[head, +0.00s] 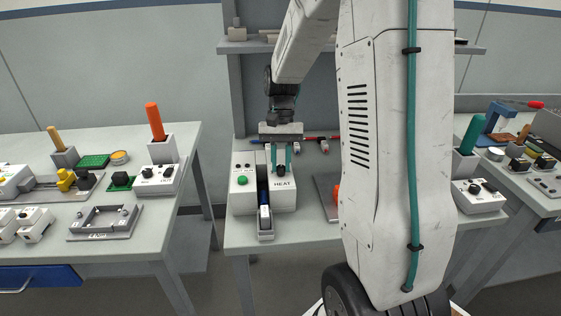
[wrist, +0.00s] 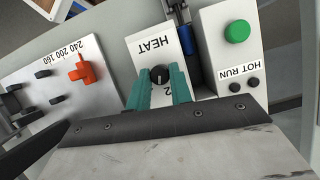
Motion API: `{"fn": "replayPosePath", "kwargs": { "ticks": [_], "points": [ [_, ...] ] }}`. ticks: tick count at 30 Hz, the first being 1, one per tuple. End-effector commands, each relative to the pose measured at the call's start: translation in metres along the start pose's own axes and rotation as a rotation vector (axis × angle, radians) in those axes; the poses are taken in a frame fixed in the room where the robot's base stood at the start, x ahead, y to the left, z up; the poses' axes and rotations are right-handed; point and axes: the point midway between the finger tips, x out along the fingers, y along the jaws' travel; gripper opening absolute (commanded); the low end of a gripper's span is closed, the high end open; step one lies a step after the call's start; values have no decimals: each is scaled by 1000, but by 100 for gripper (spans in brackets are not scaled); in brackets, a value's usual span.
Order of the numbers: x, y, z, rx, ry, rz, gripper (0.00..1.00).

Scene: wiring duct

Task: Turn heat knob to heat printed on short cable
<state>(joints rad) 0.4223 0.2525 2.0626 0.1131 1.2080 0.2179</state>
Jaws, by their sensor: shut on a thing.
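The heat knob (wrist: 160,75) is a small dark round knob with a pale pointer mark, on a white box (wrist: 138,61) labelled HEAT. My gripper (wrist: 161,82) has its two teal fingers on either side of the knob, shut on it. In the head view my gripper (head: 281,172) reaches down onto the same box (head: 284,197). Part of a number shows beside the knob; the rest of the dial is hidden by the fingers.
A narrow dark tray with a blue piece (head: 264,211) stands beside the HEAT box. A white box with a green button (wrist: 237,27), labelled HOT RUN, is beyond it. A grey plate marked 240 200 160 carries an orange piece (wrist: 82,70). Side tables hold several other devices.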

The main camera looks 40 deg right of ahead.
Motion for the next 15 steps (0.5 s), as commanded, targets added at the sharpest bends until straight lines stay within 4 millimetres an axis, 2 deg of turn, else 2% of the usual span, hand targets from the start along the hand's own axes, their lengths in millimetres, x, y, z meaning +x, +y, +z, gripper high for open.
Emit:
{"fn": "replayPosePath", "kwargs": {
  "ticks": [15],
  "points": [
    [0,4,1,430,1,-179,0]
  ]
}}
